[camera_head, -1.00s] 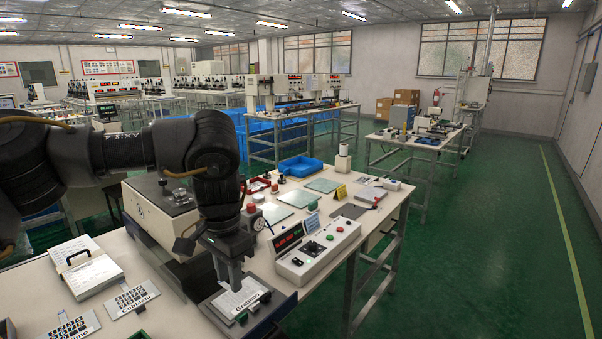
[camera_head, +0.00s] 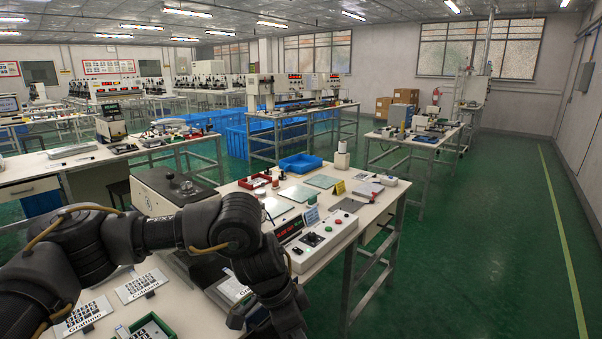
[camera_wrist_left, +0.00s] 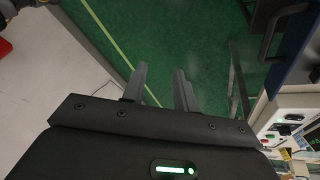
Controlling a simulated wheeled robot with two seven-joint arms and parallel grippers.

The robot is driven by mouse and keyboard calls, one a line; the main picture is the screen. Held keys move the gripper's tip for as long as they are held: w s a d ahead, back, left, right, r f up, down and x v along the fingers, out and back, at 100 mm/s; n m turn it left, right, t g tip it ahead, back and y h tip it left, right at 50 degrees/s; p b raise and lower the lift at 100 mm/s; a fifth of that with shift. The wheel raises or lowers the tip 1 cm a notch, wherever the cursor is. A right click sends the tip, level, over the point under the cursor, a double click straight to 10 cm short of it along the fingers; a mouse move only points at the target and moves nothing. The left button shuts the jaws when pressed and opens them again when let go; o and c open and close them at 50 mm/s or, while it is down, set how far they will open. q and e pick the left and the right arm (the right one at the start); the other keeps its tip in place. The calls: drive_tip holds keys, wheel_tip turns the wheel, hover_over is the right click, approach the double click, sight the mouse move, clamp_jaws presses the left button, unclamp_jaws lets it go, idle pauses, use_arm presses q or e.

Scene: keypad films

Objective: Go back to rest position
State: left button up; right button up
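My left arm reaches in from the left across the bottom of the head view, with its wrist bent down and its hand running off the lower edge. In the left wrist view my left gripper (camera_wrist_left: 160,78) has its two fingers apart, with only green floor showing between them. A keypad film (camera_head: 235,289) in the dark tray fixture is partly hidden behind my arm. Two more films with printed labels, one (camera_head: 141,286) and another (camera_head: 84,316), lie on the table to the left. My right gripper is not in view.
The control box (camera_head: 318,240) with buttons and a red display stands at the table's right edge, right of my wrist. A green-rimmed tray (camera_head: 149,329) is at the bottom. A blue bin (camera_head: 300,163) stands farther back. The floor (camera_head: 480,250) on the right is clear.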

use_arm(q)
drive_tip(key=s+d+m+t+h, duration=0.1)
drive_tip(key=s+d+h, duration=0.35)
drive_tip(key=d, duration=0.25)
drive_tip(key=s+d+m+t+h, duration=0.1)
drive_tip(key=s+d+h, duration=0.2)
drive_tip(key=d+h, duration=0.3)
drive_tip(key=w+a+f+n+t+y, duration=0.1)
drive_tip(key=a+f+n+t+y, duration=0.4)
drive_tip(key=a, duration=0.4)
drive_tip(key=w+a+f+n+t+y, duration=0.1)
drive_tip(key=a+f+n+t+y, duration=0.2)
drive_tip(key=a+f+n, duration=0.45)
drive_tip(key=s+a+f+n+g+y, duration=0.1)
drive_tip(key=s+a+f+g+y, duration=0.3)
drive_tip(key=s+a, duration=0.65)
drive_tip(key=s+a+f+n+g+y, duration=0.1)
drive_tip(key=s+a+f+g+y, duration=0.15)
drive_tip(key=s+a+f, duration=0.65)
wheel_tip(320, 180, down, 26)
drive_tip(key=s+a, duration=0.2)
drive_tip(key=s+a+f+g, duration=0.1)
drive_tip(key=s+f, duration=0.5)
drive_tip(key=s, duration=0.1)
drive_tip(key=s+a+f+g, duration=0.1)
drive_tip(key=s+a+f, duration=0.1)
drive_tip(key=s+f, duration=0.5)
drive_tip(key=shift+s+a+f, duration=0.25)
drive_tip(key=shift+s+a, duration=0.05)
drive_tip(key=shift+s, duration=0.35)
